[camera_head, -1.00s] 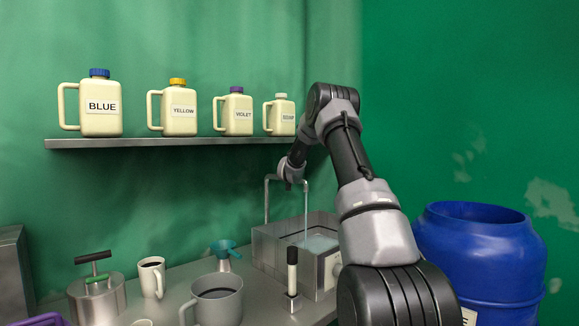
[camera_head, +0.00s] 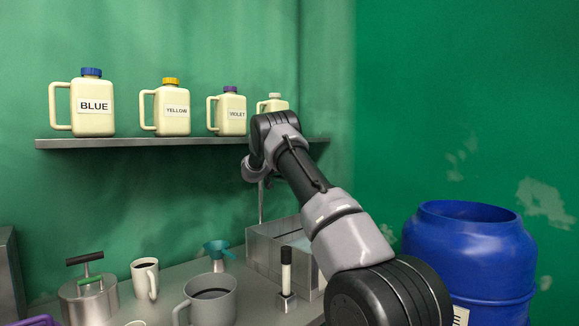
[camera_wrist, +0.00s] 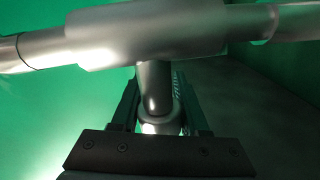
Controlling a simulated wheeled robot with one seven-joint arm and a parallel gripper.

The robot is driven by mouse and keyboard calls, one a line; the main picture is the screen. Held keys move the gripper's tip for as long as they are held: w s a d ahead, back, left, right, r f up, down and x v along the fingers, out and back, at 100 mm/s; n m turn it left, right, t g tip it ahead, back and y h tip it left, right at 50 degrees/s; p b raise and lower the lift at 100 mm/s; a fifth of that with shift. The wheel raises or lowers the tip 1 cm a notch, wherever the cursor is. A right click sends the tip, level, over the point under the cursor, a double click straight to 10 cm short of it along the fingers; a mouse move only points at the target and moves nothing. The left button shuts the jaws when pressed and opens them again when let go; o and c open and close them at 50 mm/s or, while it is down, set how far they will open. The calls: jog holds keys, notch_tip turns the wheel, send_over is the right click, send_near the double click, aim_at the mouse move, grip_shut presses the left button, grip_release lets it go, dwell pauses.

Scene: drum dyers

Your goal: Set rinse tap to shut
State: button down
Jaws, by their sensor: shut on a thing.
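The rinse tap's thin upright pipe (camera_head: 261,203) rises at the back of the metal sink, and my arm hides its top and spout in the head view. In the wrist view a thick grey metal bar, seemingly part of the tap (camera_wrist: 150,35), crosses the top of the picture, with a short round stem below it. My gripper (camera_wrist: 160,100) is shut on this stem, one finger on each side. The gripper is hidden behind my arm in the head view. The tap's setting cannot be read.
The metal sink (camera_head: 270,240) stands below the tap, with a black-and-white upright handle (camera_head: 286,268) in front. Labelled jugs line the shelf (camera_head: 150,143). A blue drum (camera_head: 470,260) is right.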

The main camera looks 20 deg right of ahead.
jog(key=shift+s+m+g+h, duration=0.15)
jog(key=shift+m+g+h, duration=0.15)
jog(key=shift+m+g, duration=0.3)
jog(key=shift+s+g, duration=0.1)
jog(key=shift+g, duration=0.2)
jog(key=c, duration=0.7)
grip_release()
jog(key=shift+o, duration=0.2)
jog(key=v, duration=1)
jog(key=shift+a, duration=0.3)
jog(key=shift+s, duration=0.15)
